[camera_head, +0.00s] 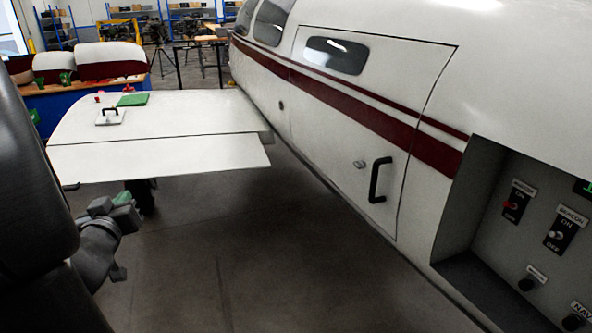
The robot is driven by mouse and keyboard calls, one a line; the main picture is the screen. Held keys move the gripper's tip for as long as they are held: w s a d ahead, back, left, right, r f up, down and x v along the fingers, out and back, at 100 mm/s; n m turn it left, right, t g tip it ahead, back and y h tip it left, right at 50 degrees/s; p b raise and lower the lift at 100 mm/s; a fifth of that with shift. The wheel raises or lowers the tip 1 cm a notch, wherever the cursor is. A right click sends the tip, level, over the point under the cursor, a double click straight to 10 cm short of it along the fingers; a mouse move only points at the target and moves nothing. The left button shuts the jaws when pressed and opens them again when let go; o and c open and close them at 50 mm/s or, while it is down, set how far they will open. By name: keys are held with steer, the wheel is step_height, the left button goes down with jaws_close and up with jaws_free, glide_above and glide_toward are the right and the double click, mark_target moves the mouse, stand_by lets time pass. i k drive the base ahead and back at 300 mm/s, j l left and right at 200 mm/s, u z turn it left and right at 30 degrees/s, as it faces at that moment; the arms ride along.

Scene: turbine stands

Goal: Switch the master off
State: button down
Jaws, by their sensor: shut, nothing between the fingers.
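The master switch (511,206) is a small black plate with a red toggle, under a "MASTER" label with ON above and OFF below. It sits on a grey recessed panel (487,232) in the aircraft's side at the right. The toggle is too small to tell its position surely. My gripper (120,200), with green parts at the end of a grey wrist, is at the lower left below the wing. It is shut and empty, far from the panel.
A beacon switch (556,236) sits right of the master, with dark knobs below. A closed door with a black handle (379,180) is left of the panel. The white wing (165,122) juts out above my gripper. The floor (260,250) between is clear.

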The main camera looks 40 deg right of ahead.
mark_target(513, 205)
steer(key=i+z, duration=0.15)
steer(key=z, duration=2.45)
steer(key=i+l, duration=0.4)
